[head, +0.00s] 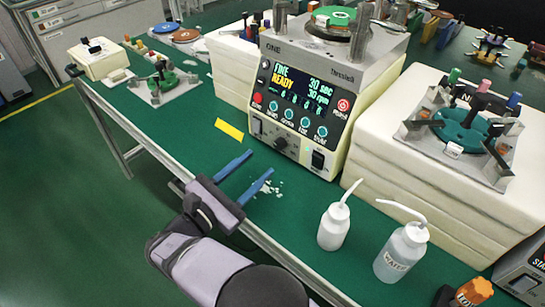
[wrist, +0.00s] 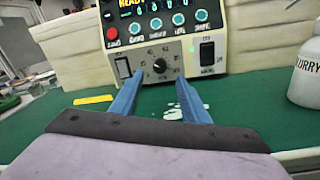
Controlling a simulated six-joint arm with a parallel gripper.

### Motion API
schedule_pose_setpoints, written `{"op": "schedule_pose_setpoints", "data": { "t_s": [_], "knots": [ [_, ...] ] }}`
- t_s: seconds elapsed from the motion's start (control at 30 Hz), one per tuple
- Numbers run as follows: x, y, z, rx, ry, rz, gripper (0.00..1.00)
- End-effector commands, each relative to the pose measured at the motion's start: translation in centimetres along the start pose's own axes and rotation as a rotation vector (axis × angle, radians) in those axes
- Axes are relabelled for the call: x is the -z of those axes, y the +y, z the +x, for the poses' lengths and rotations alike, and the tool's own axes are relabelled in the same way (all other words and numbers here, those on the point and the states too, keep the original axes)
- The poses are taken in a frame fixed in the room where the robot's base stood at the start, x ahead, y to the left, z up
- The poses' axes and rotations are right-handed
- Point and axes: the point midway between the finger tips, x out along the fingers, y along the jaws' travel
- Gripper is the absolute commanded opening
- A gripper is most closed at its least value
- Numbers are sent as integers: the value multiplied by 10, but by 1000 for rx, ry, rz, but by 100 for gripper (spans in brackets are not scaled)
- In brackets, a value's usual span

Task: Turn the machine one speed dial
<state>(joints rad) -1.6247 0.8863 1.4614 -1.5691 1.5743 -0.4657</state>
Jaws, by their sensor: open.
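The polishing machine labelled "ONE" (head: 318,75) stands on the green table, its lit display reading "FINE READY 30 sec 30 rpm". Its black speed dial (head: 281,144) sits low on the front panel between two dark switches. In the wrist view the dial (wrist: 160,66) shows a pale pointer mark and a ring of scale marks, ahead of my fingers. My gripper (head: 252,168) is open and empty, with its two blue fingers apart, in front of the machine and short of the dial. In the wrist view my gripper (wrist: 156,102) frames the dial from below.
A yellow label (head: 230,130) lies on the table left of the machine. White bits (head: 268,189) are scattered near my right finger. Two white squeeze bottles stand to the right, the nearer one (head: 401,252) marked "WATER". Stacked cream blocks (head: 440,165) flank the machine.

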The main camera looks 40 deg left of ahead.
Motion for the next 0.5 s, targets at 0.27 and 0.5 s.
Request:
{"op": "schedule_pose_setpoints", "data": {
  "t_s": [0.27,0.5],
  "knots": [
    [0,0,9,1,0,-3,42],
    [-1,-1,39,4,0,-1,42]
  ]
}}
